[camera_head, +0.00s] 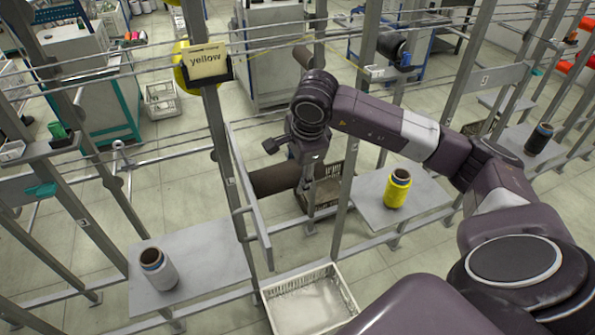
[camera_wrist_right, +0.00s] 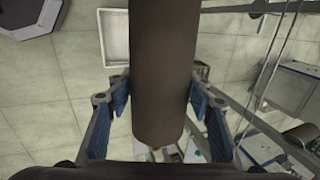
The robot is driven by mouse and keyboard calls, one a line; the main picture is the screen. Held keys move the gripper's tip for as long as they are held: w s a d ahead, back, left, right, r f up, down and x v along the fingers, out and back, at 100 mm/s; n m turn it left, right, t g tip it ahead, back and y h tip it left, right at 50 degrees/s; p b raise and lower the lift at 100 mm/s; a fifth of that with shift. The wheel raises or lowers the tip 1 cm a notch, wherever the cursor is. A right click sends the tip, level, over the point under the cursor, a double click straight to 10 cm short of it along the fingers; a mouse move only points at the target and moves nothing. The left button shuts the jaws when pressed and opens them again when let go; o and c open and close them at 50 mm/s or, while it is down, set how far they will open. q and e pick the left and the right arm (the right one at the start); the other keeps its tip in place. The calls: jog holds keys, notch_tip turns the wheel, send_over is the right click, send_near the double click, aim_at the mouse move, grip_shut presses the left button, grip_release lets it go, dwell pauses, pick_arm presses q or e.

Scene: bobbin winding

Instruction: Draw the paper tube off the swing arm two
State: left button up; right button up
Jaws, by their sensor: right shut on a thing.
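The paper tube (camera_head: 274,180) is a plain dark brown cylinder, lying about level in the head view. Its left end meets or lies just beside the pale grey upright bar of the swing arm (camera_head: 247,195); I cannot tell whether it is still on a holder there. My right gripper (camera_head: 305,182) is around the tube's right part, shut on it. In the right wrist view the tube (camera_wrist_right: 165,70) runs between the blue-padded fingers, with its near end free. My left gripper is not in view.
A yellow bobbin (camera_head: 397,190) stands on a grey shelf to the right and a white one (camera_head: 158,270) on a left shelf. A white crate (camera_head: 268,296) sits below. Metal posts and wires surround my right arm. A "yellow" sign (camera_head: 205,62) hangs on a post.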

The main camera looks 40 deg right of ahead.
jog(key=shift+c, duration=0.7)
jog(key=shift+r, duration=0.1)
jog(key=shift+r, duration=0.35)
jog(key=shift+d, duration=0.1)
jog(key=shift+s+d+b, duration=0.2)
jog(key=shift+d+b, duration=0.15)
jog(key=shift+d, duration=0.45)
jog(key=shift+s+d+r+b, duration=0.1)
jog(key=shift+s+d+b, duration=0.15)
jog(key=shift+d, duration=0.45)
jog(key=shift+s+d+b, duration=0.15)
jog(key=shift+d+b, duration=0.2)
jog(key=shift+d, duration=0.35)
jog(key=shift+s+d+r+b, duration=0.1)
jog(key=shift+s+d+b, duration=0.1)
jog(key=shift+d, duration=0.3)
jog(key=shift+s+d+r+b, duration=0.1)
jog(key=shift+d+b, duration=0.1)
jog(key=shift+d, duration=0.35)
jog(key=shift+s+d+r+b, duration=0.1)
jog(key=shift+s+d+b, duration=0.1)
jog(key=shift+d, duration=0.3)
jog(key=shift+d+f, duration=0.1)
jog(key=s+d+b, duration=0.2)
jog(key=d+b, duration=0.1)
jog(key=d, duration=0.4)
jog(key=shift+d+r, duration=0.25)
jog(key=shift+r, duration=0.1)
